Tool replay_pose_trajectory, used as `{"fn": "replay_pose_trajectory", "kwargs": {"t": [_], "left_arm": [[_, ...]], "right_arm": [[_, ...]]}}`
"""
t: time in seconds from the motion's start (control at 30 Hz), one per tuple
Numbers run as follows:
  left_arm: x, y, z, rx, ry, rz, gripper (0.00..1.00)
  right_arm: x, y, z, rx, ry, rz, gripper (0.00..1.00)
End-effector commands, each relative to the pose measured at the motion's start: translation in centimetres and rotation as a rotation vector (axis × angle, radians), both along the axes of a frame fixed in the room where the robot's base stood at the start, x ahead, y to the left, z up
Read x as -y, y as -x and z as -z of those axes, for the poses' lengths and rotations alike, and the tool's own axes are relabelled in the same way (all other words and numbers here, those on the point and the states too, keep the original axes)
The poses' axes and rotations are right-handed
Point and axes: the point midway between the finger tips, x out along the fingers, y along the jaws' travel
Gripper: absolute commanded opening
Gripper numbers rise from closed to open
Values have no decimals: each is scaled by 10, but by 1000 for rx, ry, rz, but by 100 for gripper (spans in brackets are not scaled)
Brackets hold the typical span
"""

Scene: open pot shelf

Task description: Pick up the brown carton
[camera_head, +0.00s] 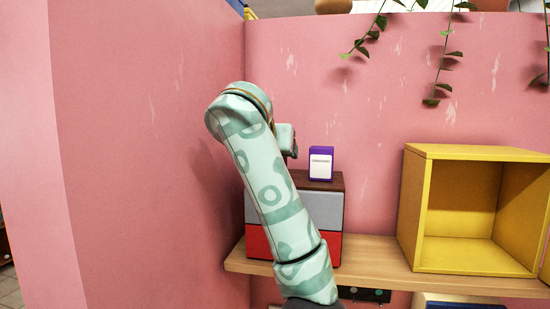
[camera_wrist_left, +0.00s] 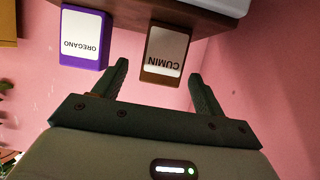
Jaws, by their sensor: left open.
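The brown carton (camera_wrist_left: 149,70) has a white label reading CUMIN and shows upside down in the left wrist view, standing on a brown surface. My left gripper (camera_wrist_left: 158,70) is open, with one finger on either side of the carton in the picture. Gaps show between the carton and both fingers; I cannot tell how far the fingertips reach along it. In the head view my left arm hides the brown carton, and only part of the gripper body (camera_head: 287,140) shows beyond the arm. My right gripper is not in view.
A purple carton (camera_head: 320,163), labelled OREGANO in the wrist view (camera_wrist_left: 84,40), stands close beside the brown one. Below is a brown-topped box (camera_head: 330,181) with grey and red fronts, on a wooden shelf (camera_head: 375,258). A yellow open cube (camera_head: 414,213) stands right; pink walls enclose the left and back.

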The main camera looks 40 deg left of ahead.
Motion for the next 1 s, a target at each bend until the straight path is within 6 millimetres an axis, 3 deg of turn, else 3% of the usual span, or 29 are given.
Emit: {"fn": "replay_pose_trajectory", "kwargs": {"t": [0.03, 0.2, 0.43, 0.47, 0.63, 1.0], "left_arm": [[-4, -7, 0, -7, -2, -2, 71], [-12, -24, 9, -3, -2, -1, 71], [-13, -27, 11, 0, 0, 1, 71], [-13, -27, 11, 0, 0, 1, 68], [-13, -26, 11, 0, 0, 1, 23], [-13, -26, 7, 0, 0, 0, 23]], "right_arm": [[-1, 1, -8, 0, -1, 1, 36], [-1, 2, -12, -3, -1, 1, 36], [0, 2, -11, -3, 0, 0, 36], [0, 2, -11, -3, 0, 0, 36], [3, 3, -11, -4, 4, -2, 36], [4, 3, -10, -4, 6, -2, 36]]}}
